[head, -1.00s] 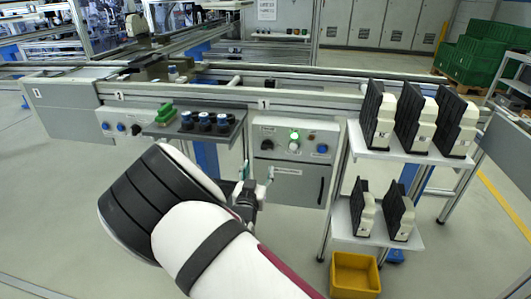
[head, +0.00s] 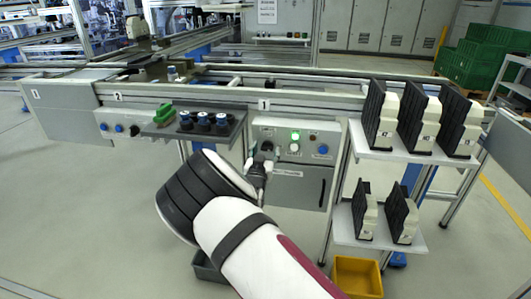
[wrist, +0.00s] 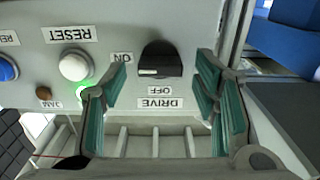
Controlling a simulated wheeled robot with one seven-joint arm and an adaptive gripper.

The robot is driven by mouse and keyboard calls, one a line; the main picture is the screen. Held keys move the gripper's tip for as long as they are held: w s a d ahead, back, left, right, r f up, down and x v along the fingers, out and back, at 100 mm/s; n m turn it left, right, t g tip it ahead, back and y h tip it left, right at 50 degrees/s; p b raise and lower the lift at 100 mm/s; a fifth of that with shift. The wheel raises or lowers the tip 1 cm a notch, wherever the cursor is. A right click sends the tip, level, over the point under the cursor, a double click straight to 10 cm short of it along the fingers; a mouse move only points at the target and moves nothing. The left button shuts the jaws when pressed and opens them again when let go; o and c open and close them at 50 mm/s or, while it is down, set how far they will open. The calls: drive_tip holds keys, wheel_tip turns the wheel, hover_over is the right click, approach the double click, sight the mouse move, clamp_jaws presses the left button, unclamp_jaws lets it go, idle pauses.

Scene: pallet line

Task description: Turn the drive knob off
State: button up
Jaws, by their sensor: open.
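The drive knob (wrist: 160,60) is a black rotary knob on the grey control panel (wrist: 205,20), upside down in the wrist view. The OFF label (wrist: 165,91) and DRIVE label (wrist: 159,103) lie below it there, and the ON label (wrist: 122,58) is to its left. A small white mark shows on the knob; I cannot tell its exact setting. My gripper (wrist: 162,72) is open, its green-padded fingers apart on either side of the knob, with no clear contact. In the head view my gripper (head: 262,160) is at the panel's left part and largely hides the knob.
A white RESET button (wrist: 75,65), a lit green lamp (head: 295,135) and a blue button (head: 323,149) are close by on the panel. A tray with blue-topped parts (head: 204,121) juts out to the left. A shelf with black-and-white parts (head: 358,150) stands to the right.

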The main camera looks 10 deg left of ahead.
drive_tip(key=shift+c, duration=0.2)
drive_tip(key=c, duration=1.1)
drive_tip(key=n+b, duration=0.1)
drive_tip(key=n, duration=0.3)
drive_tip(key=shift+a+n+b, duration=0.1)
drive_tip(key=shift+n+b, duration=0.2)
drive_tip(key=shift+n, duration=0.1)
drive_tip(key=n, duration=0.4)
drive_tip(key=shift+n+b, duration=0.3)
drive_tip(key=shift+b, duration=0.05)
drive_tip(key=n, duration=0.4)
drive_tip(key=shift+a+f+n, duration=0.1)
drive_tip(key=shift+f+n, duration=0.05)
drive_tip(key=shift+n, duration=0.15)
drive_tip(key=shift+n+b, duration=0.55)
drive_tip(key=shift+n, duration=1.45)
